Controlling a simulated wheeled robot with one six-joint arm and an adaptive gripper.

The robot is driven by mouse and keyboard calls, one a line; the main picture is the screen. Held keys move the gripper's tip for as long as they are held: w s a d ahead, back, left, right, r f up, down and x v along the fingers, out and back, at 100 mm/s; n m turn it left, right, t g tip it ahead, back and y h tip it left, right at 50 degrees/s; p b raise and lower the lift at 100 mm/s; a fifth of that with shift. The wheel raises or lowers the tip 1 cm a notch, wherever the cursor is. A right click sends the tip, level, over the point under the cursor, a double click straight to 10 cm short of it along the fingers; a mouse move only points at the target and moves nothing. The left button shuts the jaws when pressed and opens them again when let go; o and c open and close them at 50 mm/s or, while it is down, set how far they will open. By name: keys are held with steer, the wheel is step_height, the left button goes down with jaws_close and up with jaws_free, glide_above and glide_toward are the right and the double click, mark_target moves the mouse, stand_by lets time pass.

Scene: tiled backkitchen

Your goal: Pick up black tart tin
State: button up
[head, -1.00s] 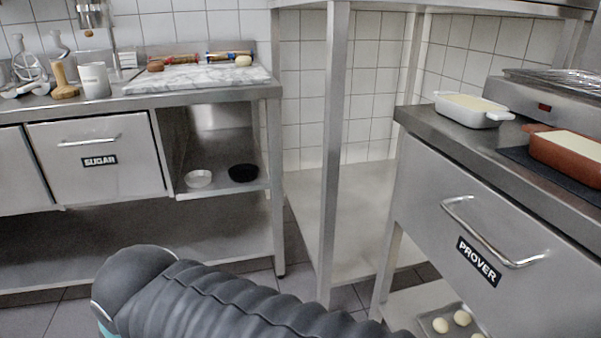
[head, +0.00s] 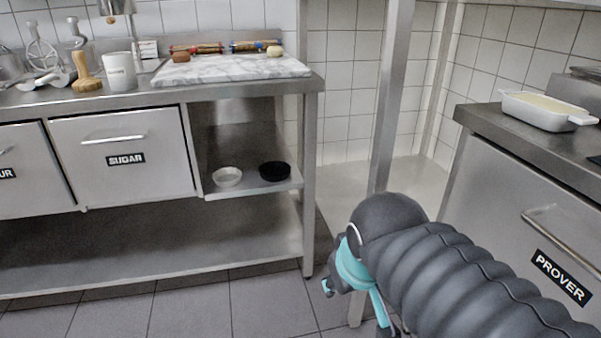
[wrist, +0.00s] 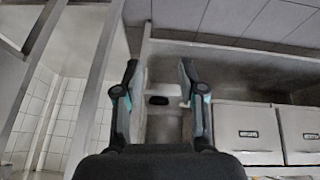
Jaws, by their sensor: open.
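The black tart tin (head: 274,171) sits on the small open shelf (head: 246,187) under the left worktop. A pale tin (head: 227,176) stands just left of it on the same shelf. In the wrist view the black tin (wrist: 157,100) appears small and far off, between the fingers. My gripper (wrist: 158,75) is open and empty there, its two fingers spread apart. In the head view my arm reaches in from the lower right, with the gripper mostly hidden behind it and short of the shelf.
The sugar drawer (head: 124,157) is left of the shelf. A steel post (head: 391,100) stands right of it, and the prover drawer (head: 535,240) is at the right. A marble board (head: 232,68) lies on the worktop above. The floor (head: 200,310) before the bench is clear.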

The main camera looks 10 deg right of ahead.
steer(key=w+d+r+n+h+b, duration=0.15)
steer(key=w+n+h+b, duration=0.6)
steer(key=w, duration=1.85)
steer(key=n+t+h, duration=0.2)
steer(key=n+t, duration=0.2)
steer(key=n, duration=1)
glide_toward(288, 174)
steer(key=shift+n, duration=0.25)
steer(key=shift+w+a+x, duration=0.1)
steer(key=shift+a+x, duration=0.05)
steer(key=shift+x, duration=1.6)
steer(key=shift+w+a+x, duration=0.15)
steer(key=shift+x, duration=1.65)
steer(key=shift+f, duration=0.1)
jaws_close()
